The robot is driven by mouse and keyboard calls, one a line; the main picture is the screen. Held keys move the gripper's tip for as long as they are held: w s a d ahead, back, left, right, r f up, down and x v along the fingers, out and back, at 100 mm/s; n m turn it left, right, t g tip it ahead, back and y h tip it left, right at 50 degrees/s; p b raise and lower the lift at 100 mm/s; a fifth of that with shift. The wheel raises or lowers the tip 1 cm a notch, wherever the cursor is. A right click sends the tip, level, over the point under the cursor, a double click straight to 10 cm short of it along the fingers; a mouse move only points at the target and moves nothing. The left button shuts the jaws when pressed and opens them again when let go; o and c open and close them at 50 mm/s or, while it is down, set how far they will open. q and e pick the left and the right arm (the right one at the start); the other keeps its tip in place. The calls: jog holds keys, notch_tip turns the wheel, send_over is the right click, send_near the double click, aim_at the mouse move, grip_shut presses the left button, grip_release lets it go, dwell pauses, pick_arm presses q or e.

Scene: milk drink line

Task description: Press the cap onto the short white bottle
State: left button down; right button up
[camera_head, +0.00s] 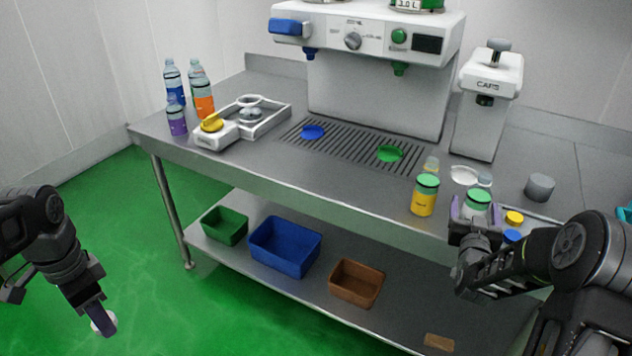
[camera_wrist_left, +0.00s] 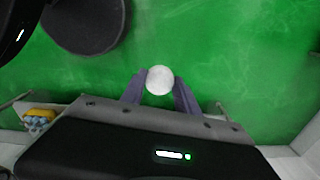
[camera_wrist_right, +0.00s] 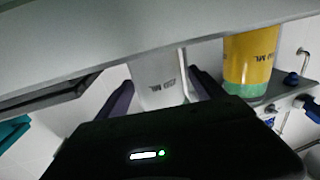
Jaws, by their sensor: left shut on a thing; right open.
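The short white bottle (camera_head: 477,208) has a green top and stands near the front edge of the steel table, at the right. In the right wrist view its white side (camera_wrist_right: 158,75) shows between the fingers. My right gripper (camera_head: 475,218) is open, with one finger on each side of the bottle; I cannot tell if they touch it. My left gripper (camera_head: 102,318) is shut on a white round piece (camera_wrist_left: 159,80), away from the table over the green floor. I cannot tell if this piece is a cap.
A yellow bottle with a green top (camera_head: 425,195) stands just left of the white bottle. A grey cylinder (camera_head: 539,187) and a small yellow-topped item (camera_head: 514,218) are at its right. The dispensing machine (camera_head: 375,70) stands behind. Bins, including a blue one (camera_head: 285,247), sit on the lower shelf.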

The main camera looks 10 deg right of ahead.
jog(key=shift+c, duration=0.3)
grip_shut()
dwell(0.8)
